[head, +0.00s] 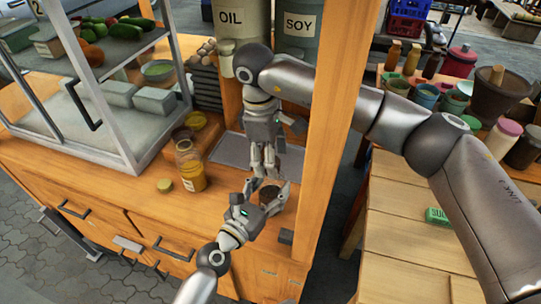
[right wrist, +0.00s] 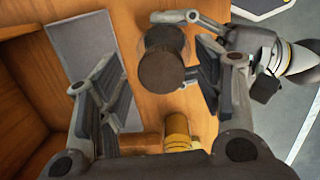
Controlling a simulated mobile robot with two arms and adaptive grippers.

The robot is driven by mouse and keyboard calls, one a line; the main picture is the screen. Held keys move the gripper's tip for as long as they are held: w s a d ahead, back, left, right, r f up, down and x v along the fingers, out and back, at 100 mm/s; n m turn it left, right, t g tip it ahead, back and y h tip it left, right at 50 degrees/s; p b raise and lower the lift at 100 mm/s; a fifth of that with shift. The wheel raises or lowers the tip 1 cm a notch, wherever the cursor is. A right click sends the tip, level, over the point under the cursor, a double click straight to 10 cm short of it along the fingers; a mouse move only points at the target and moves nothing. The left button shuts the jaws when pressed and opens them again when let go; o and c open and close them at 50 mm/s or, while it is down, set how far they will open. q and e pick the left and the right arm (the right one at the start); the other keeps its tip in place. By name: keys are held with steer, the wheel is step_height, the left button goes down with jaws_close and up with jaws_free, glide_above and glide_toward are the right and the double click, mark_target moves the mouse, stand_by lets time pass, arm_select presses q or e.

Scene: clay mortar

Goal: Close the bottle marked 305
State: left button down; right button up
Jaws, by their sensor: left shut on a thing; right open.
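My left gripper (head: 268,192) is shut on a small dark bottle (head: 270,195) that stands on the wooden counter. In the right wrist view this bottle (right wrist: 161,72) shows a round brown top, with the left gripper's fingers on either side. I cannot tell whether that top is a lid or the contents, and no number 305 is readable. My right gripper (head: 264,170) points down just above the bottle; in its own view it is open and empty (right wrist: 160,90). A jar of yellow stuff (head: 190,172) stands to the left, with a pale yellow round lid (head: 165,185) near it.
A grey mat (head: 230,152) lies behind the bottle. A wooden post (head: 325,120) rises close on the right. A glass case (head: 125,140) stands at left. Containers marked OIL (head: 232,18) and SOY (head: 300,25) stand at the back. Counter between jar and bottle is clear.

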step_height(320, 180, up, 4)
steer(key=shift+r, duration=0.2)
steer(key=shift+c, duration=0.3)
